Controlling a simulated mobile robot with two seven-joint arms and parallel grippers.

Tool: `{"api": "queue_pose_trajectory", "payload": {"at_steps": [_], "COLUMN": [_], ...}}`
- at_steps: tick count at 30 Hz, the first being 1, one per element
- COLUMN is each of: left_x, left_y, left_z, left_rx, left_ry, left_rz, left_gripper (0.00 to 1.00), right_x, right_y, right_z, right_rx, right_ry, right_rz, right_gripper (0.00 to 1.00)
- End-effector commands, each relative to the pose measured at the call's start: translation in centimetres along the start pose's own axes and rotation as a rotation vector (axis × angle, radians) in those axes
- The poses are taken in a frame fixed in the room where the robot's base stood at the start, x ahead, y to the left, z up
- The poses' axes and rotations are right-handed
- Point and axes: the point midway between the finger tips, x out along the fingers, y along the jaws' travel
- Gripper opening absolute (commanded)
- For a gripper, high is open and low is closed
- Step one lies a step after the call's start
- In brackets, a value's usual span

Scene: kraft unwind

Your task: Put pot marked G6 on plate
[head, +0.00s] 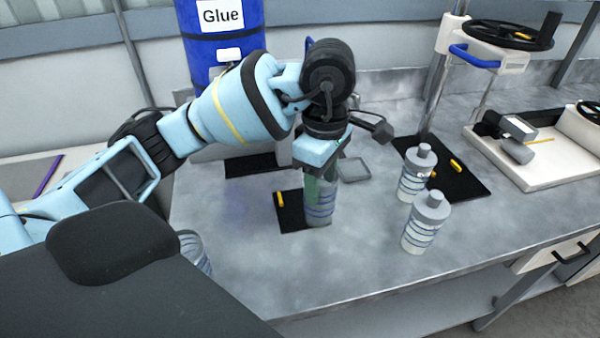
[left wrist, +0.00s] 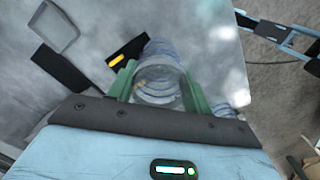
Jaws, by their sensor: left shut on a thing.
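My left gripper (head: 320,180) points down with green fingers, shut on a clear ringed pot (head: 319,207). The left wrist view shows the pot (left wrist: 160,82) between the fingers. In the head view the pot is upright over the right part of a small black plate (head: 290,213) with a yellow mark. I cannot tell whether it touches the plate. Two similar pots with grey caps, one nearer (head: 425,225) and one farther (head: 411,175), stand to the right. No G6 mark is readable on any pot. My right gripper is not seen.
A larger black plate (head: 462,188) with yellow marks lies behind the right pots. A small grey tray (head: 353,169) is behind the held pot. Another ringed vessel (head: 192,247) is partly hidden by my arm. A blue glue drum (head: 213,50) stands at the back.

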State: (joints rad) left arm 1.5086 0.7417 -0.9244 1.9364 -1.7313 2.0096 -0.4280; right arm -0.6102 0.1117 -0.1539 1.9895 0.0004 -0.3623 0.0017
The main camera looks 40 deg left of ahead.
Motion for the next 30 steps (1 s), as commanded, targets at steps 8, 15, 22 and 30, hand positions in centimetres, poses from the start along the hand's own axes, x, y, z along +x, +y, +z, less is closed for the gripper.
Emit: {"api": "queue_pose_trajectory", "payload": {"at_steps": [8, 15, 22, 30], "left_x": [0.4, 0.6, 0.7, 4.1], "left_y": [2.6, 3.2, 3.8, 3.8], "left_z": [-4.7, -5.5, -6.8, -6.7], "left_rx": [-0.003, 0.001, -0.004, 0.001], "left_ry": [0.0, -0.001, 0.0, 0.0], "left_rz": [0.001, 0.0, 0.0, 0.001], "left_gripper": [0.12, 0.12, 0.12, 0.12], "right_x": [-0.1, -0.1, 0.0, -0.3], "right_y": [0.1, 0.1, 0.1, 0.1], "right_z": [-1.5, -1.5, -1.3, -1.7], "right_rx": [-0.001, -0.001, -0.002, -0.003], "right_ry": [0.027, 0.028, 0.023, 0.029], "right_rz": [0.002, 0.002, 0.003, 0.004], "right_gripper": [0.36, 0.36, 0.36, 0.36]}}
